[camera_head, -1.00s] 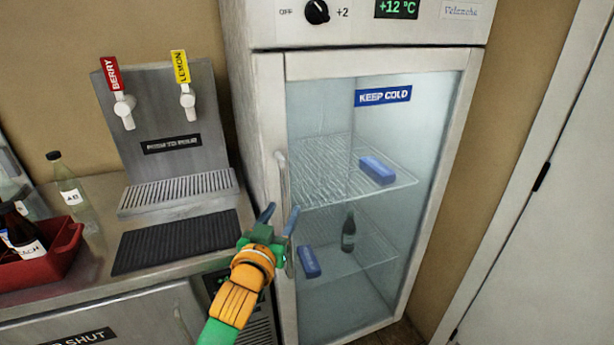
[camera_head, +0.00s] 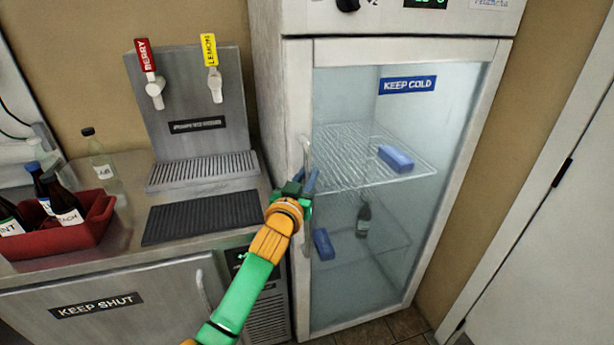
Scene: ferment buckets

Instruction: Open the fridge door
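The fridge (camera_head: 278,120) is a tall white cabinet with a glass door (camera_head: 345,100). The door looks shut against the frame. Its pale vertical handle (camera_head: 307,152) runs along the door's left edge. My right gripper is not in view.
Left of the fridge is a steel counter with a dispenser (camera_head: 193,110), a black drip mat (camera_head: 200,215) and a red crate (camera_head: 60,240) of bottles. Blue blocks and a bottle (camera_head: 364,220) sit inside the fridge. A white door (camera_head: 560,230) stands at right; tiled floor shows between.

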